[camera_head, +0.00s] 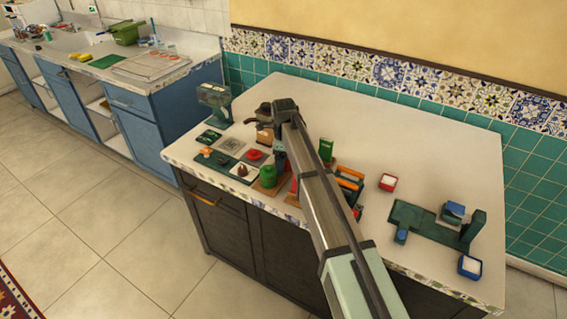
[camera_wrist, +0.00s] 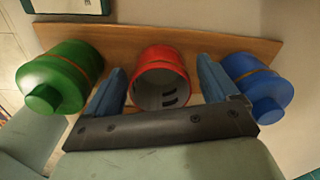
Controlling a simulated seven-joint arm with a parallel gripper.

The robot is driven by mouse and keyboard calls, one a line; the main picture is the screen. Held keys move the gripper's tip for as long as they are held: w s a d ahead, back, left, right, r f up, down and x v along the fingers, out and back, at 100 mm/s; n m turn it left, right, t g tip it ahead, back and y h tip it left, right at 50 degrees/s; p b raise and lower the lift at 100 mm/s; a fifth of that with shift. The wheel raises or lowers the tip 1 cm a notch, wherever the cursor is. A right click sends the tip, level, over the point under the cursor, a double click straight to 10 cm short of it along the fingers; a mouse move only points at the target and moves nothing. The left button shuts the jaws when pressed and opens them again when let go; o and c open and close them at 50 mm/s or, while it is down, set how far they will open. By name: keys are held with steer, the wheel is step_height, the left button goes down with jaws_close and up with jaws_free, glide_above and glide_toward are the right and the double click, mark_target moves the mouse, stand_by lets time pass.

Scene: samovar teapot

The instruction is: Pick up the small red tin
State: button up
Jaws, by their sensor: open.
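The small red tin (camera_wrist: 160,58) stands in the wrist view on a wooden board (camera_wrist: 205,40), its round dark opening facing the camera. A green tin (camera_wrist: 66,75) is to its left and a blue tin (camera_wrist: 257,85) to its right, both with knobbed tops. My gripper (camera_wrist: 162,88) is open, with one blue finger on each side of the red tin in the picture. I cannot tell whether the fingers touch it or how far down they reach. In the head view my gripper (camera_head: 279,150) is over the counter near the green tin (camera_head: 268,174); my arm hides most of the red tin.
A red lid-like piece (camera_head: 254,155) and other small items lie left of my gripper on the counter (camera_head: 330,110).

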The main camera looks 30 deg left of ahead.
steer(key=c, duration=1.1)
steer(key=shift+c, duration=0.2)
steer(key=shift+r, duration=0.2)
